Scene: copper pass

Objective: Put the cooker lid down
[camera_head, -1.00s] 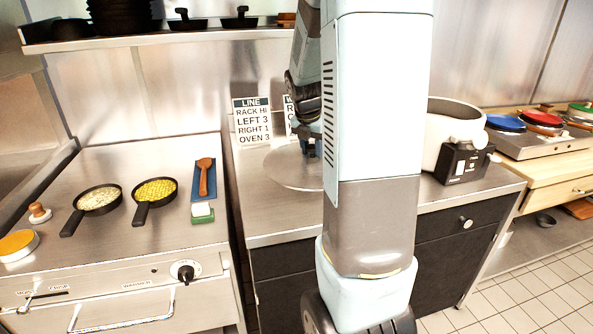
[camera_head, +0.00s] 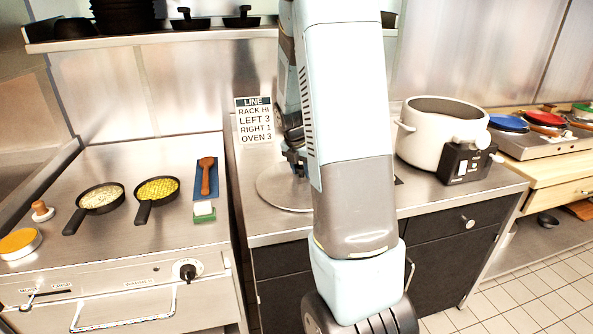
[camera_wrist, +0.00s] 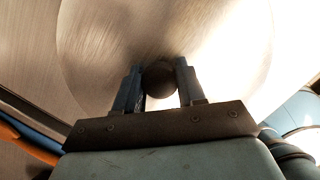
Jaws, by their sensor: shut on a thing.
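The cooker lid (camera_head: 272,190), a flat grey metal disc, is at the left part of the dark-fronted counter, partly hidden behind my arm. It looks level and very low; I cannot tell whether it touches the countertop. In the wrist view the lid (camera_wrist: 95,35) fills much of the frame, with its dark round knob (camera_wrist: 159,79) between my fingers. My gripper (camera_wrist: 158,72) is shut on that knob; in the head view the gripper (camera_head: 296,160) is mostly hidden by my arm. The cooker (camera_head: 420,148), a white pot with a black control box, stands open on the counter's right.
A sign (camera_head: 254,121) stands at the back of the counter, just behind the lid. To the left, a steel warmer top holds two pans (camera_head: 100,198), a wooden spoon (camera_head: 206,177) and a green-and-white sponge (camera_head: 204,211). Coloured lids (camera_head: 508,124) lie at the far right.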

